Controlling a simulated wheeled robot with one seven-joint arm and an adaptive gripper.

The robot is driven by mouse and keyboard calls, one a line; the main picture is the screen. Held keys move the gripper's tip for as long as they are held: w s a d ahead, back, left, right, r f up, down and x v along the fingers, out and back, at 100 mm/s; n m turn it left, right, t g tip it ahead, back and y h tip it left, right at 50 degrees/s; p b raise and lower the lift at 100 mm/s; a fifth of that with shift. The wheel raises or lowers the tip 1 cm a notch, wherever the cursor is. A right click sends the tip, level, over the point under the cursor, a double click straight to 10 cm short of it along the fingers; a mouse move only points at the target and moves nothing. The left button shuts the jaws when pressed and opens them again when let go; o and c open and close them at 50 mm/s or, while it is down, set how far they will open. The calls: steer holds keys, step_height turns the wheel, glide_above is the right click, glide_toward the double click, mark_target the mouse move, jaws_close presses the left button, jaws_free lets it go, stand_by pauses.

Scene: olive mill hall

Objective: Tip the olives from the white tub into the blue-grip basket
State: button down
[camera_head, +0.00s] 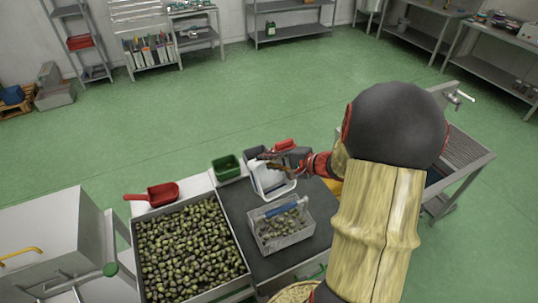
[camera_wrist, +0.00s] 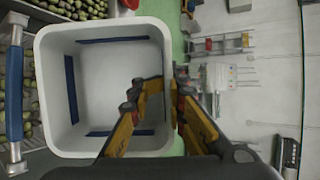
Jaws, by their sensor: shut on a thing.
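The white tub (camera_head: 270,181) is behind the blue-grip basket in the head view, partly hidden by my gripper. In the wrist view the tub (camera_wrist: 152,32) shows its open mouth, with blue strips on its inner walls and no olives visible inside. My gripper (camera_wrist: 174,92) is shut on the tub's rim; in the head view the gripper (camera_head: 276,160) is at the tub's upper edge. The grey basket (camera_head: 286,242) stands on the dark worktop with its blue grip (camera_head: 287,207) across the top and olives inside. The grip also shows in the wrist view (camera_wrist: 14,95).
A large bin of olives (camera_head: 190,245) is left of the basket. A red scoop (camera_head: 155,195), a green container (camera_head: 227,168) and a red item (camera_head: 286,145) lie near the back edge. A slatted metal table (camera_head: 465,155) is at right.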

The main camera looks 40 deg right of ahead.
mark_target(262, 171)
steer(key=shift+w+d+f+m+g+p, duration=0.15)
steer(key=shift+w+g+p, duration=0.35)
steer(key=shift+p, duration=1.3)
steer(key=shift+w+a+r+m+g+p, duration=0.15)
steer(key=shift+w+g+p, duration=0.3)
steer(key=shift+p, duration=1.3)
steer(key=g+p, duration=0.1)
steer(key=p, duration=0.1)
steer(key=w+f+p, duration=0.1)
steer(key=p, duration=0.1)
steer(key=g+p, duration=0.1)
steer(key=p, duration=0.1)
steer(key=shift+w+d+f+m+g, duration=0.2)
steer(key=shift+d+f+m+g, duration=0.1)
steer(key=shift+f+g, duration=0.1)
steer(key=shift+w+f+m+g+y+p, duration=0.15)
steer(key=shift+f+m+g+p, duration=0.25)
steer(key=shift+f+g+p, duration=2.25)
steer(key=shift+w+f+m+g+y+p, duration=0.15)
steer(key=shift+f+m+g+p, duration=0.5)
steer(key=shift+p, duration=3.6)
steer(key=shift+n, duration=0.25)
steer(key=shift+s+r, duration=0.1)
steer(key=shift+r, duration=2.15)
